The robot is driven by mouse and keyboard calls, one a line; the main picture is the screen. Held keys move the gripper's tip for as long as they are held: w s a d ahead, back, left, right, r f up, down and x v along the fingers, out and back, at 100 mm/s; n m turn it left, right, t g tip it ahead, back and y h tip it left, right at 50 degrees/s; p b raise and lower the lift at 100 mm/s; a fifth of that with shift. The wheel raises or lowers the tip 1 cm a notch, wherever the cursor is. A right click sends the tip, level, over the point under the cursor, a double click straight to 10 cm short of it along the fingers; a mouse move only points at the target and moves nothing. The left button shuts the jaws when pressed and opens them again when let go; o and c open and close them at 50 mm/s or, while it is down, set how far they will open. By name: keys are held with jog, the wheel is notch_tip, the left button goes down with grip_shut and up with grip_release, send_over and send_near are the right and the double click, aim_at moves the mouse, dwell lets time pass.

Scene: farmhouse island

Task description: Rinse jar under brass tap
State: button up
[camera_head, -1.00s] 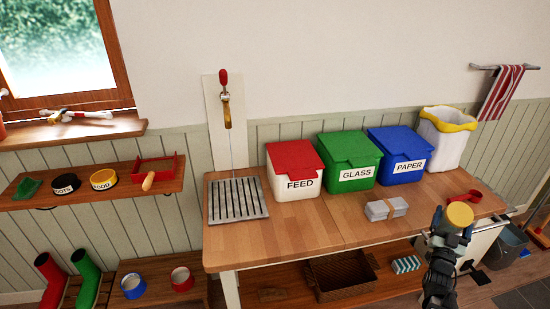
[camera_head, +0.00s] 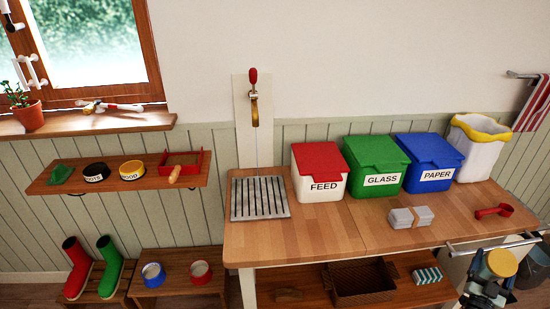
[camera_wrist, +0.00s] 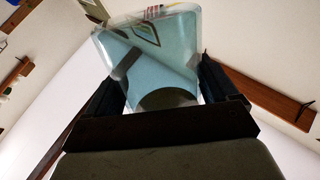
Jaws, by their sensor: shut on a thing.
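My gripper (camera_wrist: 160,80) is shut on a clear, bluish jar (camera_wrist: 172,58), which sits between the two dark fingers in the wrist view. The jar has a coloured label or print near its far end. In the head view my gripper (camera_head: 486,284) is at the lower right, by the counter's right end. A yellow disc (camera_head: 502,263) shows there; I cannot tell whether it belongs to the jar. The brass tap (camera_head: 254,110), with a red handle (camera_head: 253,76), is on a pale wall board. A thin line, like water, runs from it towards the slatted drain grate (camera_head: 237,206).
Feed (camera_head: 320,170), glass (camera_head: 376,165) and paper (camera_head: 428,160) bins stand along the counter's back. A grey bundle (camera_head: 400,218) and a red scoop (camera_head: 494,211) lie in front. A rail (camera_head: 490,242) runs near my gripper.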

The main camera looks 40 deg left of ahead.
jog(key=s+d, duration=0.5)
jog(key=d, duration=0.1)
jog(key=shift+d, duration=0.2)
dwell(0.8)
jog(key=shift+w, duration=0.1)
dwell(2.0)
